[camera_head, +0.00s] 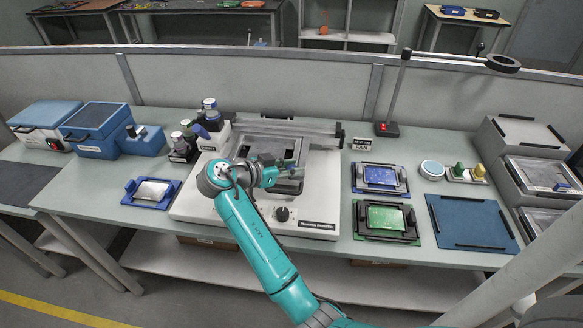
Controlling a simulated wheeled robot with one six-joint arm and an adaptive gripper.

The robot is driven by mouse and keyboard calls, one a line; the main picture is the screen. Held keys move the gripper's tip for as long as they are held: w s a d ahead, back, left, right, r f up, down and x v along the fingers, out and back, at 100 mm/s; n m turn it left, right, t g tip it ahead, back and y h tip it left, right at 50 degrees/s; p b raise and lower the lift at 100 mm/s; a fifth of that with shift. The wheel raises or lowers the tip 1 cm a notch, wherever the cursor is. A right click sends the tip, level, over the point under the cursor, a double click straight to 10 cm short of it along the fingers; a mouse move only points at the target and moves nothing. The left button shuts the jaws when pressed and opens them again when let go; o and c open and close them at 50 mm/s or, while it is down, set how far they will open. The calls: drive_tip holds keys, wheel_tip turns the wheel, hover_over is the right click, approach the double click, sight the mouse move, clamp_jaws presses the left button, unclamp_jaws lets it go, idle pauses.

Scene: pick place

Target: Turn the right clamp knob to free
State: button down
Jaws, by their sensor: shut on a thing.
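The stencil printer (195,210), a pale machine with a dark frame and bed, stands in the middle of the bench. My teal arm reaches over it from the front. My gripper (293,174) is at the right side of the printer's dark bed, shut on a small part there that I take to be the right clamp knob. The gripper hides this knob, so its turn position cannot be seen. A black round knob (282,213) on the printer's front face is apart from the gripper.
Green (387,218) and blue (381,176) boards in holders lie right of the printer, beside a blue mat (470,222). Bottles (210,108) stand behind left. A blue holder (150,191) lies at left. A lamp post (397,90) rises at back right.

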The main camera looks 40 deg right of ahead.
drive_tip(key=shift+f, duration=0.1)
drive_tip(key=c, duration=0.9)
unclamp_jaws()
drive_tip(key=shift+o, duration=0.2)
drive_tip(key=v, duration=1.2)
